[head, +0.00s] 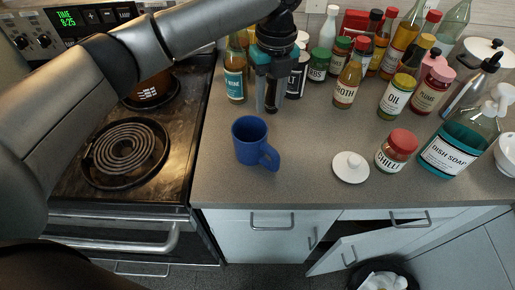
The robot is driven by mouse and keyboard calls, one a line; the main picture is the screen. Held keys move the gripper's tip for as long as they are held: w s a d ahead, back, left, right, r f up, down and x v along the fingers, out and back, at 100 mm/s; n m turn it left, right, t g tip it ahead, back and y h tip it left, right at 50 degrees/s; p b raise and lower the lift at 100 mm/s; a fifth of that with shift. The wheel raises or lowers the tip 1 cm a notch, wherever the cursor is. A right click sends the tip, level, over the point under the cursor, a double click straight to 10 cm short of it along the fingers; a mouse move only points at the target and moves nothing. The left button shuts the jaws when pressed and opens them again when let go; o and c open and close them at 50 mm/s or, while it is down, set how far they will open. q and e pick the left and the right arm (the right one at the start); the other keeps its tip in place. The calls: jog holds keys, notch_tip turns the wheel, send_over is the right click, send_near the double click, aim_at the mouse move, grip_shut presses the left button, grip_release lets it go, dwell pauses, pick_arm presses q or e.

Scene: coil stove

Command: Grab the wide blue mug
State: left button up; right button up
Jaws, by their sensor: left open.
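The wide blue mug (249,143) stands upright on the grey counter, near its left end, with its handle toward the lower right. My left gripper (268,108) points down over the counter, behind and slightly right of the mug in the picture. It is open, with no object seen held in it, and it looks apart from the mug. Its fingers partly cover the bottles behind. My right gripper is not in view.
Several bottles and jars crowd the counter's back, including an oil bottle (397,96). A white lid (350,167), a chilli jar (396,150) and dish soap (458,146) stand to the right. The stove (185,150) is left. Counter (310,140) right of the mug is clear.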

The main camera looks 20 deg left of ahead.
aim_at(266, 127)
pick_arm(q)
jog(key=f, duration=1)
jog(key=shift+s+a+b, duration=0.15)
jog(key=shift+a+b, duration=0.1)
jog(key=shift+b, duration=0.1)
grip_shut()
dwell(0.9)
